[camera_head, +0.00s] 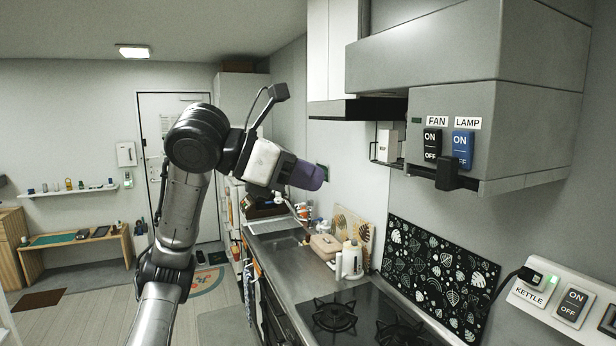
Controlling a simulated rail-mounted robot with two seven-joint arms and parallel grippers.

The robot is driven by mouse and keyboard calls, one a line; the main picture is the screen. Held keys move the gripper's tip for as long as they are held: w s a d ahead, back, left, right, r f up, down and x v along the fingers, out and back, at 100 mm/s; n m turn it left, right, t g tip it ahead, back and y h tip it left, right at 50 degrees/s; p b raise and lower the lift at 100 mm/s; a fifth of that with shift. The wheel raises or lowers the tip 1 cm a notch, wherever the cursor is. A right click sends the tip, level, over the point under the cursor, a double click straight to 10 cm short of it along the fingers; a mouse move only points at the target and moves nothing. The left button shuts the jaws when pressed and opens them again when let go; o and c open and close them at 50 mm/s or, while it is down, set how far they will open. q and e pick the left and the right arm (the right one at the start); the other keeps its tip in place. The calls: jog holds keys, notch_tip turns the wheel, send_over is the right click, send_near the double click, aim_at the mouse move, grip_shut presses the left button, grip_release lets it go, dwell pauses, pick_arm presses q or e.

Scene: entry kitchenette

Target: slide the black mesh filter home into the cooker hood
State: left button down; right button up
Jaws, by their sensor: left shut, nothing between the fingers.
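The grey cooker hood (452,115) is on the wall at upper right. A dark strip with a square black tab (450,173) shows along its lower front edge. This looks like the front of the black mesh filter; the mesh itself is hidden, and I cannot tell how far in it sits. My left gripper (316,176), with a purple end, is shut and empty. In the picture it is left of the hood and tab, clear of both. It points right. My right gripper is not in view.
FAN and LAMP switches (463,149) are on the hood's front. Below are the black hob (355,316), a patterned splash panel (438,274) and a cream kettle-like jug (350,260). A small wire rack (387,146) hangs left of the hood. KETTLE switches (574,304) are at lower right.

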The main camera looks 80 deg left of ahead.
pick_arm(q)
jog(key=shift+w, duration=0.2)
jog(key=c, duration=1.8)
grip_release()
jog(key=shift+c, duration=0.2)
jog(key=o, duration=0.5)
jog(key=shift+c, duration=0.2)
jog(key=p+v, duration=0.1)
jog(key=v, duration=1.2)
jog(key=shift+s+r, duration=0.2)
jog(key=shift+s, duration=0.1)
jog(key=shift+c, duration=0.3)
